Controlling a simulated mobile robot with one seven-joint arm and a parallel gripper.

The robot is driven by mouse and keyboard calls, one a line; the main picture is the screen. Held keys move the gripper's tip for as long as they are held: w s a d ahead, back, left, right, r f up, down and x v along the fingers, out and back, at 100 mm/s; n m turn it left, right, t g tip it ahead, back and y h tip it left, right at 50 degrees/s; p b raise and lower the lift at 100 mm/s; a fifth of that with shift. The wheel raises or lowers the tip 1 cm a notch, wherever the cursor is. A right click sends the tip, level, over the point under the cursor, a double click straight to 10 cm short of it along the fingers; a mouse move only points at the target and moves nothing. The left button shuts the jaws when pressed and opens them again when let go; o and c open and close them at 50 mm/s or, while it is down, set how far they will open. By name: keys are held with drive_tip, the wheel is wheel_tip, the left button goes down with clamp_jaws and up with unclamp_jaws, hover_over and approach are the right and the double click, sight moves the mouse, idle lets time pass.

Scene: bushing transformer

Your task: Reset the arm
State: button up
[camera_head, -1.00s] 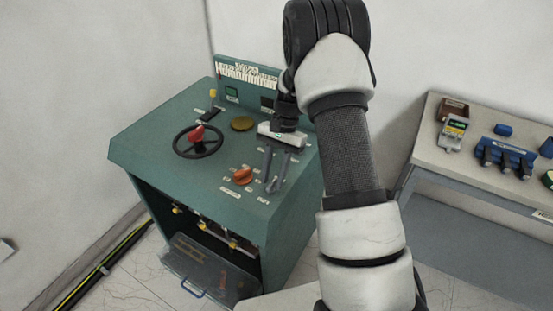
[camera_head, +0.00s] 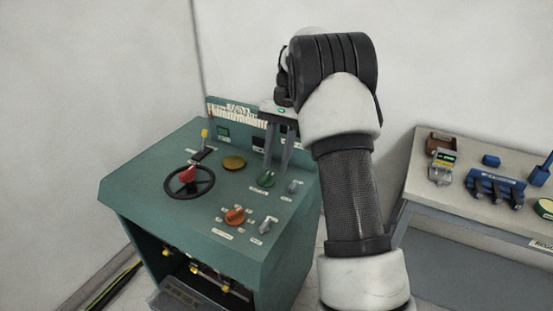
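My gripper (camera_head: 277,168) hangs from my arm near the back right of a green control console (camera_head: 150,190). Its two fingers point down with a gap between them, and nothing shows in the gap. A green knob (camera_head: 266,179) is just below and left of the fingertips in the picture; the gripper seems apart from it, though the height is hard to judge. My arm crosses the middle right of the view, and its wrist hides part of the wall and the console's back right corner.
The console carries a black handwheel with a red knob (camera_head: 189,174), a yellow-tipped lever (camera_head: 204,134), an orange knob (camera_head: 235,216) and a grey knob (camera_head: 265,226). A bench (camera_head: 420,175) with blue devices (camera_head: 495,187) stands at right. White walls are behind.

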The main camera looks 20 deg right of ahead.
drive_tip(key=s+a+r+n+t+h, duration=0.1)
drive_tip(key=s+a+r+n+t, duration=0.1)
drive_tip(key=s+r, duration=0.5)
drive_tip(key=s+a+r+n+t+h, duration=0.1)
drive_tip(key=s+a+r+n+t, duration=0.15)
drive_tip(key=s+r, duration=0.4)
drive_tip(key=s+a+f+n+t+h, duration=0.1)
drive_tip(key=s+n+t, duration=0.3)
drive_tip(key=s, duration=1)
drive_tip(key=shift+f, duration=0.35)
drive_tip(key=shift+s+a+t, duration=0.1)
drive_tip(key=shift+t, duration=0.15)
